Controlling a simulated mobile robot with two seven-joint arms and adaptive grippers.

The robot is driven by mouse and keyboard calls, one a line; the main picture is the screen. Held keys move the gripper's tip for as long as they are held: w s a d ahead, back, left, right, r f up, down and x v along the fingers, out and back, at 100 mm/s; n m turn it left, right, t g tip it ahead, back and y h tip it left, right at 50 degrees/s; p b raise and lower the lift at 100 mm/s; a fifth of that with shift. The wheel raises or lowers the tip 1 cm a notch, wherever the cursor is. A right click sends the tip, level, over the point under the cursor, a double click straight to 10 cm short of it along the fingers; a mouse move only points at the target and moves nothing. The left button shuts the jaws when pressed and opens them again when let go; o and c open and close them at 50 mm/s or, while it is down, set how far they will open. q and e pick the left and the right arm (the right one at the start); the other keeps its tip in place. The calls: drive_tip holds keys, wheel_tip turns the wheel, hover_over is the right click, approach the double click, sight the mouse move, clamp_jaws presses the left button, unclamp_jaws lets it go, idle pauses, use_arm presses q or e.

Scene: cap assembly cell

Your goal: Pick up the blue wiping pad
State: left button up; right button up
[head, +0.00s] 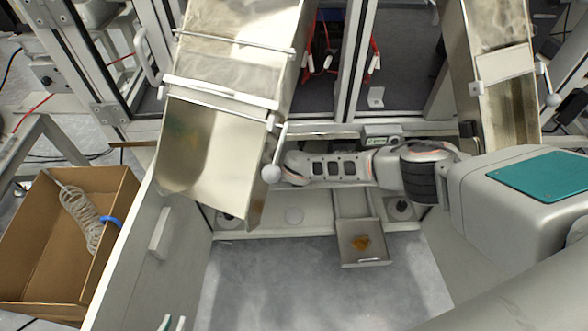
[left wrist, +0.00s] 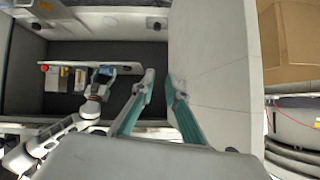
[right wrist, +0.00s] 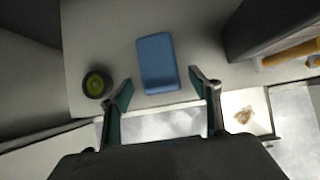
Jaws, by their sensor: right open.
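The blue wiping pad (right wrist: 157,62) lies flat on a pale surface in the right wrist view. My right gripper (right wrist: 162,86) is open and empty, and the pad lies just beyond the gap between its fingertips, apart from them. In the head view the pad and the right fingertips are hidden. My left gripper (head: 173,323) shows only its tips at the bottom edge of the head view. In the left wrist view the left fingers (left wrist: 159,84) stand apart with nothing between them, beside a pale panel.
A round dark item with a green top (right wrist: 96,84) lies left of the pad, and a dark box (right wrist: 265,30) stands right. A small tray (head: 363,262) holds an orange-brown piece (head: 361,243). A metal chute (head: 205,150) overhangs the bench. A cardboard box (head: 40,240) stands left.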

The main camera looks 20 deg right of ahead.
drive_tip(key=w+f+b, duration=0.1)
drive_tip(key=w+d+f+b, duration=0.1)
drive_tip(key=w, duration=0.1)
drive_tip(key=shift+w+d+f, duration=0.1)
drive_tip(key=shift+w+d, duration=0.05)
drive_tip(key=shift+w, duration=0.25)
drive_tip(key=shift+w+r, duration=0.1)
drive_tip(key=shift+r, duration=0.3)
use_arm(q)
drive_tip(key=shift+w+d+r+h, duration=0.1)
drive_tip(key=shift+w+d+h, duration=0.1)
drive_tip(key=shift+d, duration=0.3)
drive_tip(key=shift+w+d+h, duration=0.15)
drive_tip(key=shift+d+h, duration=0.05)
drive_tip(key=shift+d, duration=0.25)
use_arm(e)
drive_tip(key=c, duration=1.2)
drive_tip(key=shift+c, duration=0.2)
